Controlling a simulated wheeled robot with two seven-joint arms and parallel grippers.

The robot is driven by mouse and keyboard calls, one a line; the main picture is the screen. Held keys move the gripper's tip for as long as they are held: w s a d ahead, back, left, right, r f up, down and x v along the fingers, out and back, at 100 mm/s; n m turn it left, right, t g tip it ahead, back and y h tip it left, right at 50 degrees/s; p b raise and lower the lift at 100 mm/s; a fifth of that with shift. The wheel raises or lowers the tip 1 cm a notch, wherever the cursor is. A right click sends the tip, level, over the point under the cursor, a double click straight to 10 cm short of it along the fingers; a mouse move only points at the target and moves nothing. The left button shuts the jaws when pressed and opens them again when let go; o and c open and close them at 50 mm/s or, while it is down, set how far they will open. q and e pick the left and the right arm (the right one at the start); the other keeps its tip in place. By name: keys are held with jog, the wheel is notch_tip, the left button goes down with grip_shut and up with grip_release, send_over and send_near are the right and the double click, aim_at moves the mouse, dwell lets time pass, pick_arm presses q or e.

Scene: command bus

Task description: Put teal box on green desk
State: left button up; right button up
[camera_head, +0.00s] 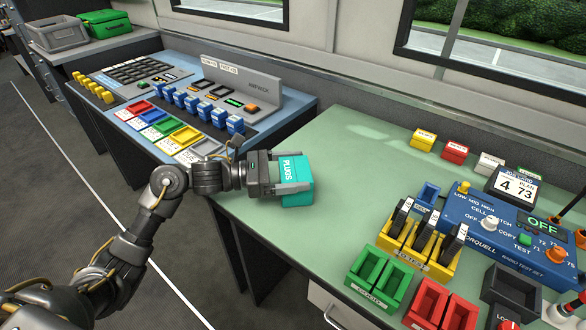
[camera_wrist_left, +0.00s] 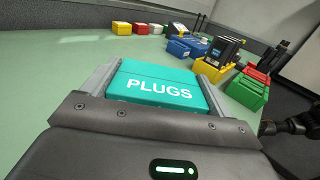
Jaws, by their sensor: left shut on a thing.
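The teal box (camera_head: 295,172), lettered PLUGS, is between the fingers of my left gripper (camera_head: 296,186) at the left part of the green desk (camera_head: 340,225). My left gripper is shut on it. In the left wrist view the teal box (camera_wrist_left: 160,88) lies between the two fingers, its lettered top showing. The box is at or just above the desk top; I cannot tell whether it touches. The green desk also shows in the left wrist view (camera_wrist_left: 60,85).
A blue radio test set (camera_head: 515,235), a yellow rack (camera_head: 420,240), green bins (camera_head: 380,277) and red bins (camera_head: 441,304) fill the desk's right side. Small boxes, including a red one (camera_head: 455,152), line the back. A blue console (camera_head: 195,105) adjoins at left. The desk's middle is clear.

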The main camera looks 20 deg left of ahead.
pick_arm(q)
jog(key=shift+f, duration=0.15)
pick_arm(e)
jog(key=shift+w+a+r, duration=0.1)
jog(key=shift+w+r, duration=0.1)
jog(key=shift+r, duration=0.15)
pick_arm(q)
jog(key=o, duration=0.9)
pick_arm(e)
jog(key=shift+w+r, duration=0.15)
jog(key=shift+r, duration=0.1)
pick_arm(q)
jog(key=shift+s+a, duration=0.1)
jog(key=shift+a, duration=0.2)
jog(key=b+v, duration=0.2)
jog(key=v, duration=0.8)
jog(key=shift+s+a, duration=0.35)
jog(key=shift+a, duration=0.3)
pick_arm(e)
jog(key=shift+w+a+r, duration=0.1)
jog(key=shift+w+r, duration=0.1)
jog(key=shift+r, duration=0.45)
jog(key=shift+w+r, duration=0.2)
jog(key=shift+r, duration=0.45)
jog(key=shift+w+a+r, duration=0.1)
jog(key=shift+w+r, duration=0.1)
jog(key=shift+r, duration=0.45)
